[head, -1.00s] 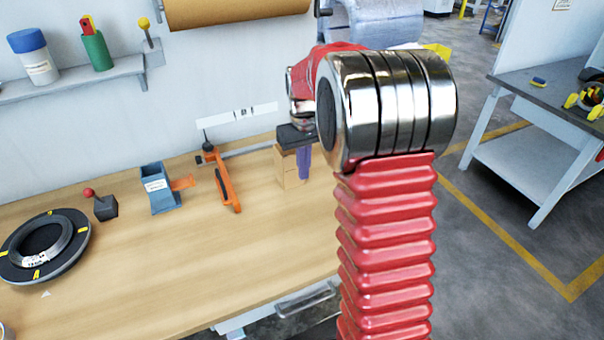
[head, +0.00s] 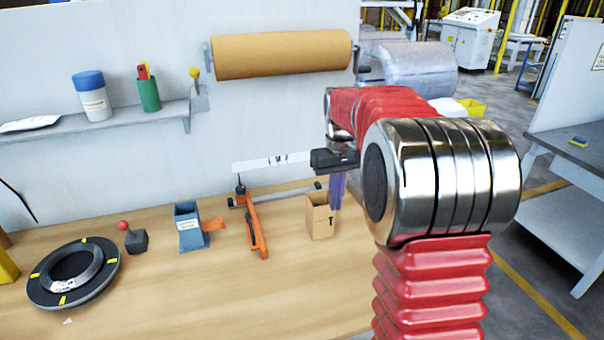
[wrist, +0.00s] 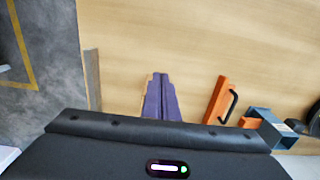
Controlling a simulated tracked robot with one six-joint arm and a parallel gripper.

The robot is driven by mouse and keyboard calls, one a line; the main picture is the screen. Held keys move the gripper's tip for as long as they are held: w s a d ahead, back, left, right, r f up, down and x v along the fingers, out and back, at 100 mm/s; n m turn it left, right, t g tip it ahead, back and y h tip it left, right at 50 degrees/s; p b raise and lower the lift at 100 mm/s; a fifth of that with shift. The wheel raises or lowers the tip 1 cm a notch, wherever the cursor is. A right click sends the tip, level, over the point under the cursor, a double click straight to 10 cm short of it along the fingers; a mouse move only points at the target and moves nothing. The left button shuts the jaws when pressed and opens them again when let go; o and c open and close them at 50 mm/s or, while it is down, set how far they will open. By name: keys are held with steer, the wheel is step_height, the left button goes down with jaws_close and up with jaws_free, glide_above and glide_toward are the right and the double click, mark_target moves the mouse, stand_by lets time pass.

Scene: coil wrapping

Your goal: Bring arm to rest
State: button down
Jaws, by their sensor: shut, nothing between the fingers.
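My arm, red with a silver joint, reaches over the right part of the workbench (head: 190,290) in the head view. My gripper (head: 338,192) hangs from a black wrist housing, with purple fingers pointing down beside and partly in front of a small cardboard box (head: 319,219). In the wrist view the purple fingers (wrist: 160,98) lie together with nothing between them, above the wooden bench top. The gripper is shut and empty. Whether the fingers touch the box cannot be told.
An orange-handled tool (head: 254,225), a blue dispenser (head: 190,232), a red-knobbed lever (head: 133,240) and a dark ring turntable (head: 112,268) stand on the bench. A brown paper roll (head: 282,55) hangs on the wall behind. The bench front is clear.

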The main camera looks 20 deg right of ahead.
steer(key=s+a+r+t, duration=0.1)
steer(key=s+a+t, duration=0.1)
steer(key=s+a, duration=0.3)
steer(key=s+a+r+t, duration=0.1)
steer(key=s+a, duration=0.5)
steer(key=s, duration=0.6)
steer(key=s+a+r+t, duration=0.1)
steer(key=s+a+t, duration=0.1)
steer(key=s+a, duration=0.3)
steer(key=shift+s+a+n+t, duration=0.3)
steer(key=shift+s+a, duration=0.1)
steer(key=shift+s, duration=1.4)
